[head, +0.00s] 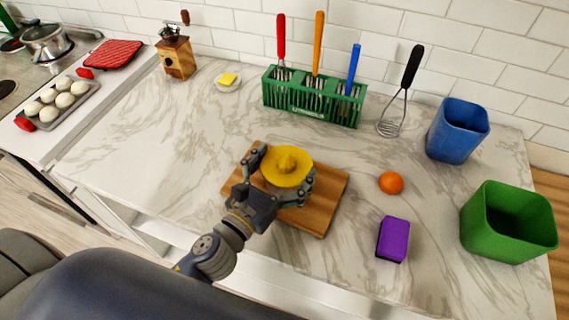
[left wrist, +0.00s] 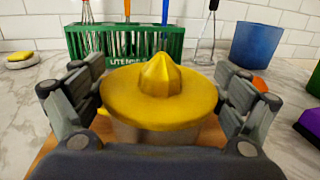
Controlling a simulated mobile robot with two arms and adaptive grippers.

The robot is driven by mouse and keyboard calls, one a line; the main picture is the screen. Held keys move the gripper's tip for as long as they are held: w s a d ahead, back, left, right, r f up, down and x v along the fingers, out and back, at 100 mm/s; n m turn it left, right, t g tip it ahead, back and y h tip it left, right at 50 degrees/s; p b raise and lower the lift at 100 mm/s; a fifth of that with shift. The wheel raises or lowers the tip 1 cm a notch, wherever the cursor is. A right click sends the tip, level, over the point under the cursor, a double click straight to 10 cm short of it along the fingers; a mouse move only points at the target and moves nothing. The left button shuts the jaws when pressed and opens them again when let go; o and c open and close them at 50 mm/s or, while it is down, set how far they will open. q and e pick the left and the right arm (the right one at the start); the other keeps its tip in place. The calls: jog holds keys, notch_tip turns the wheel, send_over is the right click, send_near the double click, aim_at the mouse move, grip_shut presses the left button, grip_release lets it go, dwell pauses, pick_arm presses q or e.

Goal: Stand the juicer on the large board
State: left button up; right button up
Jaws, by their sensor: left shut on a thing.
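The yellow-topped juicer (head: 287,166) is upright over the large wooden board (head: 322,203), near the middle of the board. Its clear lower part shows under the yellow cone top. My left gripper (head: 282,181) is shut around the juicer, one finger on each side. In the left wrist view the juicer (left wrist: 160,95) sits between both fingers, with the board (left wrist: 45,148) below it. I cannot tell whether the juicer's base touches the board. My right gripper is not in view.
Behind the board stands a green utensil rack (head: 313,100). An orange (head: 391,183), a purple sponge-like block (head: 393,239), a green bin (head: 508,222) and a blue bin (head: 457,131) are to the right. The counter left of the board is clear.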

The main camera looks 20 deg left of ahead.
aim_at(271, 182)
pick_arm(q)
jog(key=o, duration=0.9)
jog(key=shift+f, duration=0.15)
jog(key=shift+o, duration=0.2)
jog(key=shift+w+a, duration=0.15)
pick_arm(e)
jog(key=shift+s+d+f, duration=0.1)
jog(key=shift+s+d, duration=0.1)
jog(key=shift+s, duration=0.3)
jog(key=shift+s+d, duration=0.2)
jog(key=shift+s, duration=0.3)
pick_arm(q)
jog(key=shift+r, duration=0.25)
jog(key=shift+s+f, duration=0.2)
jog(key=shift+s, duration=0.1)
jog(key=b+v, duration=0.4)
jog(key=v, duration=0.5)
jog(key=shift+v, duration=1.25)
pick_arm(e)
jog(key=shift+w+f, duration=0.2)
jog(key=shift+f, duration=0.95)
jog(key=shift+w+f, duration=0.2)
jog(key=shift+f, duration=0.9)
pick_arm(q)
jog(key=shift+r, duration=0.1)
